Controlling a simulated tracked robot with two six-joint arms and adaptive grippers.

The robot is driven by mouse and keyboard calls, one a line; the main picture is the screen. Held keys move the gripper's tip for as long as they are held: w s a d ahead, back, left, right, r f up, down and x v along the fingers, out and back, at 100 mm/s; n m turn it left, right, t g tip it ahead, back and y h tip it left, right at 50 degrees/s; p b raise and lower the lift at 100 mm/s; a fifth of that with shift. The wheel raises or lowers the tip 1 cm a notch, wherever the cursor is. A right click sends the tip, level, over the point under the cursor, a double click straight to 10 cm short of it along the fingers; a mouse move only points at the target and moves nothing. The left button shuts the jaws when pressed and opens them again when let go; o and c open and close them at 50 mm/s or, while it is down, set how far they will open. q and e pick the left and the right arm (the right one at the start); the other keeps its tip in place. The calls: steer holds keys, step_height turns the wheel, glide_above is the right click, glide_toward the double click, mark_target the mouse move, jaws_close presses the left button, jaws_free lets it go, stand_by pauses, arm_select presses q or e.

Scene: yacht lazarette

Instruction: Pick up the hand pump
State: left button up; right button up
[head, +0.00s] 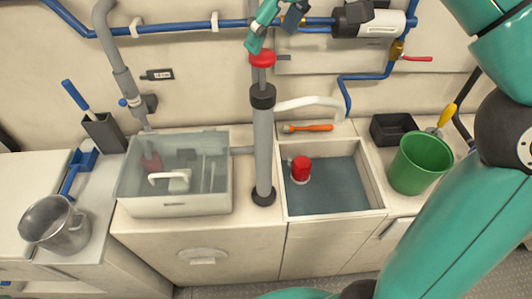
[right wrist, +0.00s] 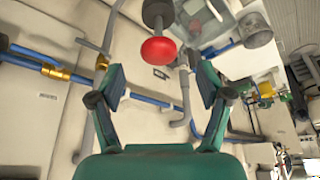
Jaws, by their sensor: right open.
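The hand pump (head: 263,145) is a grey upright tube with a black collar and a red handle (head: 262,59) on top. It stands between the clear bin and the sink-like recess. My right gripper (head: 272,32) is open and empty at the top of the head view, just above the red handle and apart from it. In the right wrist view the red knob (right wrist: 159,50) shows beyond the gap between the open fingers (right wrist: 160,80), near their tips. My left gripper is not in view.
A clear bin (head: 175,205) with items stands left of the pump. Right of it is a recess (head: 332,190) with a red-capped object (head: 300,168). A green bucket (head: 420,165), steel pot (head: 54,222) and orange-handled tool (head: 308,128) lie around. Blue pipes (head: 180,27) run along the wall behind.

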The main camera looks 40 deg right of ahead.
mark_target(265, 54)
steer(key=shift+b+x, duration=0.5)
steer(key=shift+x, duration=2.4)
jaws_close()
steer(key=shift+r, duration=0.1)
